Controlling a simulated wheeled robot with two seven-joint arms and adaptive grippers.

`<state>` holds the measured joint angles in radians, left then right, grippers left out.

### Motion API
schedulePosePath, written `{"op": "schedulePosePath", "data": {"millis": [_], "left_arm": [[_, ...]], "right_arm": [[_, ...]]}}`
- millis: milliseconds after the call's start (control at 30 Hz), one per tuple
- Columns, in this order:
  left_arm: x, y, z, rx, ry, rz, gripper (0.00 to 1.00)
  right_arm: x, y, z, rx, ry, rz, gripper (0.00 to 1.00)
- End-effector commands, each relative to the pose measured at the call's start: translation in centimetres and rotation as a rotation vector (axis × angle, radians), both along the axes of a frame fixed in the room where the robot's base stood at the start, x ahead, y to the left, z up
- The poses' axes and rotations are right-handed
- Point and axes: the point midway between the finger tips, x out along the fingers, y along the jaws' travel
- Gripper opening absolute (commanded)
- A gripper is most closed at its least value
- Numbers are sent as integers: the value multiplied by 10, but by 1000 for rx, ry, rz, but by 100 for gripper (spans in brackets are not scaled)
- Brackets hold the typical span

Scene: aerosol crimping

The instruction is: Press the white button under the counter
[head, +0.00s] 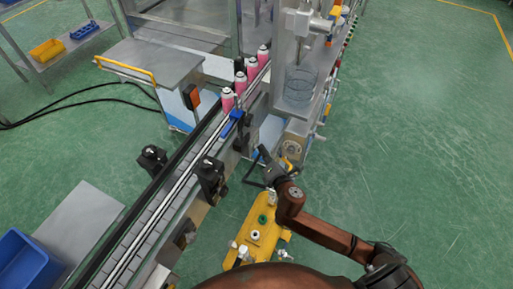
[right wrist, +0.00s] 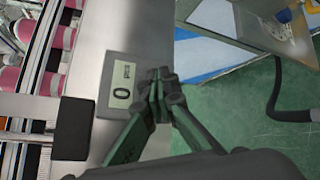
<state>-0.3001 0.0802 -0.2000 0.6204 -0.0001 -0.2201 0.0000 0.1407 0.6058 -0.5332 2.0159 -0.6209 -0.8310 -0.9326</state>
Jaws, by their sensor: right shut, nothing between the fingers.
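The counter (right wrist: 121,94) is a small light display reading 0, set in a grey metal panel, in the right wrist view. My right gripper (right wrist: 157,82) is shut and empty, its fingertips just right of the display, over the panel's edge. I cannot tell whether they touch the panel. The white button is not visible; the fingers cover part of the panel beside the display. In the head view my right gripper (head: 258,166) is beside the conveyor's right side, and the counter cannot be made out. My left gripper is not in view.
Pink cans (head: 228,100) stand in a row on the conveyor (head: 150,217). A black block (right wrist: 73,128) sits left of the display. A clear cylinder (head: 300,84) stands at the machine. Green floor is open at right.

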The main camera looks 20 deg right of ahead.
Motion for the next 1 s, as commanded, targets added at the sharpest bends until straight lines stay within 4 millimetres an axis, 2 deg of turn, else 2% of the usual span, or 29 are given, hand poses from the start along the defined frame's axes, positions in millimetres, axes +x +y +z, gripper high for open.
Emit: {"op": "schedulePosePath", "data": {"millis": [233, 633, 1000], "left_arm": [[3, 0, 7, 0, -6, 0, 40], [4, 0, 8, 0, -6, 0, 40], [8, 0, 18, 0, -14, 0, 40]], "right_arm": [[-10, -8, 1, 0, 1, 1, 0], [-13, -12, 0, 0, 1, -1, 0], [-39, -35, 1, 0, 1, -2, 0]]}}
